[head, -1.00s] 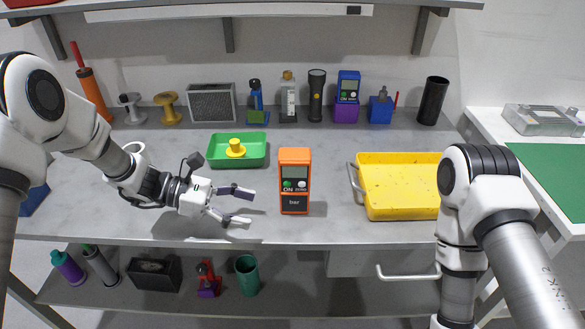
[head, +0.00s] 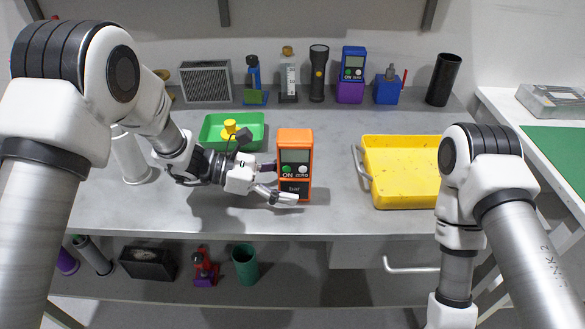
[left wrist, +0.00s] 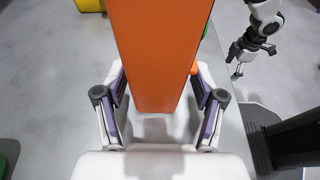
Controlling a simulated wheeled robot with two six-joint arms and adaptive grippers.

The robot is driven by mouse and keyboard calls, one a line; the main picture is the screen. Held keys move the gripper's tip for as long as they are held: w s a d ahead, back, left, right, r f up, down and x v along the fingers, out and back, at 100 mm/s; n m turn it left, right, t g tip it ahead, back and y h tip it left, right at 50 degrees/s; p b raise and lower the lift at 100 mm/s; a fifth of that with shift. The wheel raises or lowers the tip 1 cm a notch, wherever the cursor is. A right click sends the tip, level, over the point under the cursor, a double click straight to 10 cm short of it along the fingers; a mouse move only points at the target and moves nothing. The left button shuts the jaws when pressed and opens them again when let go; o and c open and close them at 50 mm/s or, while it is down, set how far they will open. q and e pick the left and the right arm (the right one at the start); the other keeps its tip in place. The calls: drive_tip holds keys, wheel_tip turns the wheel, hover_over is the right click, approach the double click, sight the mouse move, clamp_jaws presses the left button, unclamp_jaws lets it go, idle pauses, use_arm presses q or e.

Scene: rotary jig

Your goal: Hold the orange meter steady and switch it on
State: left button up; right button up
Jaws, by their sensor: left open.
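The orange meter (head: 295,137) stands upright on the grey bench. In the head view its front shows a screen, a green ON button (head: 287,169), a white zero button and a dark "bar" label. My left gripper (head: 279,183) is open at the meter's left side, one finger partly behind it and one in front of its lower part. In the left wrist view the orange body (left wrist: 160,45) stands between the two spread fingers, with gaps on both sides. My right gripper (left wrist: 243,62) shows small at the upper right there; its opening is unclear.
A green tray (head: 210,137) with a yellow part (head: 230,127) lies behind my left gripper. A yellow bin (head: 415,198) with a handle is right of the meter. Several tools and a blue meter (head: 354,60) line the back. Bench is clear between meter and bin.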

use_arm(q)
drive_tip(key=shift+d+f, duration=0.1)
drive_tip(key=shift+d, duration=0.1)
drive_tip(key=c, duration=0.8)
use_arm(e)
clamp_jaws()
idle(2.0)
